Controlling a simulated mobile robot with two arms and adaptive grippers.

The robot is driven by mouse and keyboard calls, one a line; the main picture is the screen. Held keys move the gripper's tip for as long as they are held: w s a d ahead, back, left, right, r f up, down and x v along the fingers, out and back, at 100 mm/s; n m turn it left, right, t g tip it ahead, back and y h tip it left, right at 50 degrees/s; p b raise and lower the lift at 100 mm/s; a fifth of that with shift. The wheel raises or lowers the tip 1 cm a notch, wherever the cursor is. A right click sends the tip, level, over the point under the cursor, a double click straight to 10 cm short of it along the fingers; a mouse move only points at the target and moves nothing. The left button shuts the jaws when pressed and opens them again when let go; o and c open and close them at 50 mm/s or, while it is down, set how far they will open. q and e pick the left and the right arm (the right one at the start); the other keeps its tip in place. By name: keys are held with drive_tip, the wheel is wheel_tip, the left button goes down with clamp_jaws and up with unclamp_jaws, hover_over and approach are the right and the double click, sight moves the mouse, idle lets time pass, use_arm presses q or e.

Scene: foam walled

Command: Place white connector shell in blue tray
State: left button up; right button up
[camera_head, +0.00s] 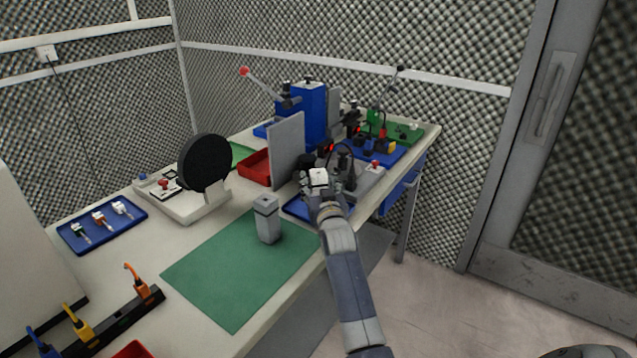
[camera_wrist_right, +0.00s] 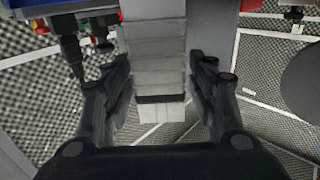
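My right gripper (camera_head: 318,184) is raised over the right-hand edge of the bench, with a small white block, seemingly the connector shell (camera_head: 318,176), between its fingers. In the right wrist view a pale, ribbed shell (camera_wrist_right: 158,75) with a dark band runs between the two black fingers (camera_wrist_right: 158,85), which are close on both sides; exact contact is hard to see. A blue tray (camera_head: 292,207) lies below and left of the gripper, partly hidden by the arm. Another blue tray (camera_head: 68,231) at the left holds small white-bodied connectors. My left gripper is out of view.
A grey block (camera_head: 267,222) stands upright on the green mat (camera_head: 215,275). A grey panel (camera_head: 287,150), red bin (camera_head: 256,167) and blue press (camera_head: 302,112) stand behind. A black disc (camera_head: 205,162) stands left. Much of the green mat is clear.

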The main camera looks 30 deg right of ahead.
drive_tip(key=shift+r, duration=0.2)
drive_tip(key=shift+s+a+f, duration=0.1)
drive_tip(key=shift+s, duration=0.15)
drive_tip(key=v, duration=1.1)
drive_tip(key=shift+s+a, duration=0.1)
drive_tip(key=shift+s, duration=0.15)
